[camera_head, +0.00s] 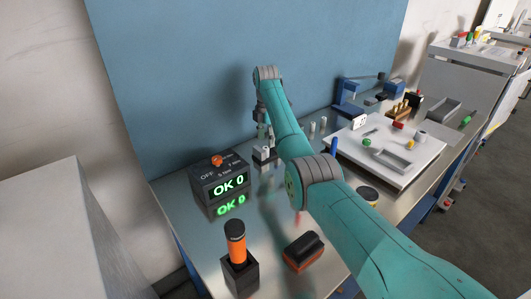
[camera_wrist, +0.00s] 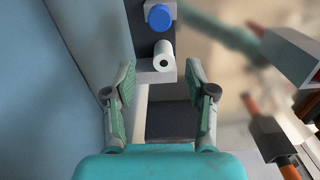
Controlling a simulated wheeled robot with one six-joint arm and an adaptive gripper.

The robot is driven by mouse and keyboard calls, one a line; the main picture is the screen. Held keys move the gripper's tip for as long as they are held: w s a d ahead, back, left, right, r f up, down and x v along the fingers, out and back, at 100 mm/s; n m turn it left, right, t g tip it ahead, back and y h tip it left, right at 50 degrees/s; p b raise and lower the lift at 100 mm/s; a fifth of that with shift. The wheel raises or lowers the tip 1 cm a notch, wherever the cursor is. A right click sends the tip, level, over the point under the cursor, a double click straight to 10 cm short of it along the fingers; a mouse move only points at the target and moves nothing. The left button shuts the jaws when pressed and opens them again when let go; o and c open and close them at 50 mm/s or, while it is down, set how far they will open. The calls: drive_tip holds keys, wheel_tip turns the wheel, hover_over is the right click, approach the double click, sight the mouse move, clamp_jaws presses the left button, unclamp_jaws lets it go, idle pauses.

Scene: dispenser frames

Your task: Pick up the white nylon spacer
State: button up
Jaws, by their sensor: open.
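In the wrist view a white cylinder with a dark centre hole, which looks like the white nylon spacer (camera_wrist: 163,56), stands at a grey holder (camera_wrist: 145,38). My gripper (camera_wrist: 160,76) is open. Its two fingers are apart to the left and right, with the spacer between and slightly beyond the tips, and no contact shows. In the head view my gripper (camera_head: 264,136) points down at the back of the bench, just above a small dark holder (camera_head: 263,159) with a white piece in it. The gripper and arm partly hide this area.
In the wrist view a blue round piece (camera_wrist: 159,16) is close beyond the spacer. A black box reading "OK 0" (camera_head: 220,179) stands left of the gripper. A blue wall panel (camera_head: 200,80) rises behind. A white board (camera_head: 395,165) with small parts is to the right.

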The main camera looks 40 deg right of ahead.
sight(266, 147)
drive_tip(key=shift+s+a+f, duration=0.1)
drive_tip(key=shift+f, duration=1.2)
drive_tip(key=shift+s+a+f, duration=0.1)
drive_tip(key=shift+f, duration=1.2)
clamp_jaws()
drive_tip(key=shift+r, duration=0.15)
